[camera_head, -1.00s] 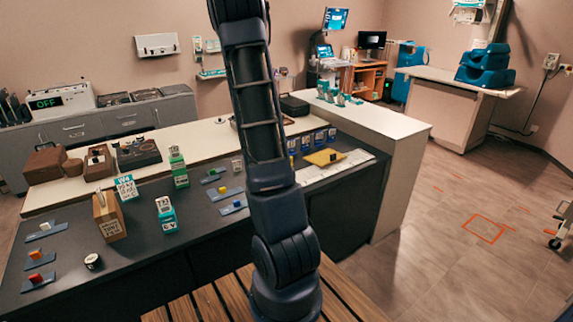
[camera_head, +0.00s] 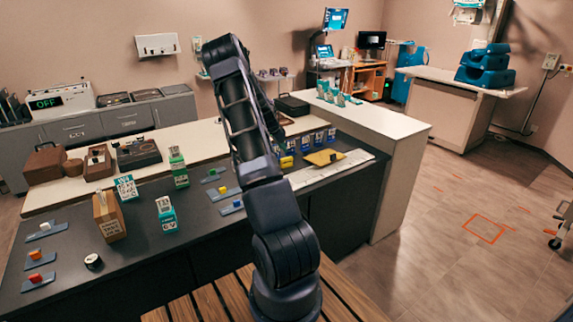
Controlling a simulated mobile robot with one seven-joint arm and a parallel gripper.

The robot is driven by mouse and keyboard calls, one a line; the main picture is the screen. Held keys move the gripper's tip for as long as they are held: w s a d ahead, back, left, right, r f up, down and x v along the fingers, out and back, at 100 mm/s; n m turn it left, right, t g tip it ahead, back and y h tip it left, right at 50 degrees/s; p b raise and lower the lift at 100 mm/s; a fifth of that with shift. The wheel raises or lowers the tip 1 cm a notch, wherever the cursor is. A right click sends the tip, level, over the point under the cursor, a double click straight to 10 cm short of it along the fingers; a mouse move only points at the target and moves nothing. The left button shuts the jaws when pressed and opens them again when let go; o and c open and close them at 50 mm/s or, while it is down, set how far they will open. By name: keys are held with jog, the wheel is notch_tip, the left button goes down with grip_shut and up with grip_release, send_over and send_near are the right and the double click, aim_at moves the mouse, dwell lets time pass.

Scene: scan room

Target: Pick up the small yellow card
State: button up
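A flat yellow piece that looks like the yellow card (camera_head: 321,157) lies on the counter, right of my arm. A small dark item (camera_head: 334,157) sits on or against it. Smaller yellow blocks also show: one (camera_head: 286,162) close to the right side of my arm, and one (camera_head: 222,190) on a small blue-grey plate left of the arm. My arm rises from the lower middle, bends at the top and folds forward and down beyond its own upper link. My gripper is not visible; I cannot tell its opening.
Several boxes, including a brown one (camera_head: 109,216) and a green-white one (camera_head: 166,215), stand on the dark counter (camera_head: 150,250) at left. A row of blue-white boxes stands behind the yellow piece. A raised white counter (camera_head: 385,121) borders the right. The floor at right is open.

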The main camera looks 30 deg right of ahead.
aim_at(286, 165)
jog(key=x, duration=0.4)
jog(key=shift+a, duration=0.1)
jog(key=shift+a+x, duration=0.2)
jog(key=shift+x, duration=1.05)
jog(key=shift+a+x, duration=0.2)
jog(key=shift+x, duration=1.1)
jog(key=shift+s+a+f, duration=0.1)
jog(key=shift+f, duration=0.05)
grip_shut()
